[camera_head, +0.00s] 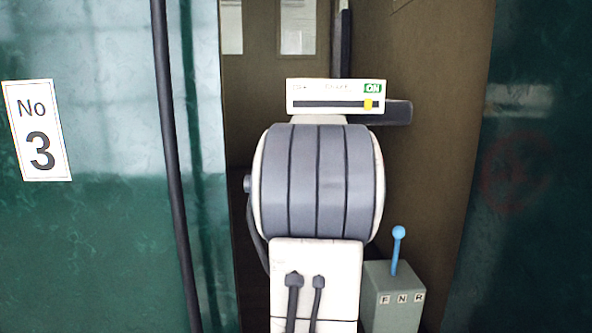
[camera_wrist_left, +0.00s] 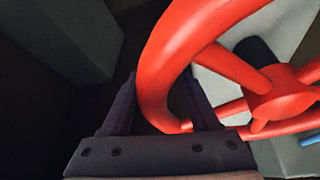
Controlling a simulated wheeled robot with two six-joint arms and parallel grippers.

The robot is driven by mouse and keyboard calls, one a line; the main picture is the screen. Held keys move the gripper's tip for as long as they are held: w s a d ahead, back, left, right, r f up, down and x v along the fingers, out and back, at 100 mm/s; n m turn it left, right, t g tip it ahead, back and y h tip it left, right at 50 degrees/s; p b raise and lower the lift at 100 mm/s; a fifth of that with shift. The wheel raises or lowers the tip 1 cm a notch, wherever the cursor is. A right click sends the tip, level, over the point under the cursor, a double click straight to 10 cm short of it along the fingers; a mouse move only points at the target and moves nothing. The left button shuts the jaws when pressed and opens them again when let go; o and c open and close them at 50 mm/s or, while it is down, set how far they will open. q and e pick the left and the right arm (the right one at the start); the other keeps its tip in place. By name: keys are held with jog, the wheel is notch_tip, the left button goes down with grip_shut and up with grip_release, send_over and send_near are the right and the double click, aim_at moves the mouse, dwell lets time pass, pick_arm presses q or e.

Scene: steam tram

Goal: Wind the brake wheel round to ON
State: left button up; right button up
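In the left wrist view the red brake wheel (camera_wrist_left: 277,96) fills the upper right, with spokes running to a hub. Its thick rim (camera_wrist_left: 160,70) passes between the two dark fingers of my left gripper (camera_wrist_left: 160,88). The fingers stand apart, with a dark gap between the rim and the right finger; whether the left finger touches the rim is unclear. The wheel is not visible in the head view, where my own grey and white arm part blocks the middle. Above it, a cream indicator plate (camera_head: 310,87) shows a yellow marker (camera_head: 368,104) just under the green ON label. My right gripper is out of view.
A grey-green box (camera_head: 393,305) marked F, N, R with a blue-knobbed lever (camera_head: 397,250) stands at lower right. A dark pole (camera_head: 172,150) rises at the left. Green walls flank both sides; the left one carries a No 3 sign (camera_head: 37,131).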

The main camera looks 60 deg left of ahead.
pick_arm(q)
jog(key=v, duration=1)
jog(key=shift+d, duration=0.2)
jog(key=shift+r, duration=0.15)
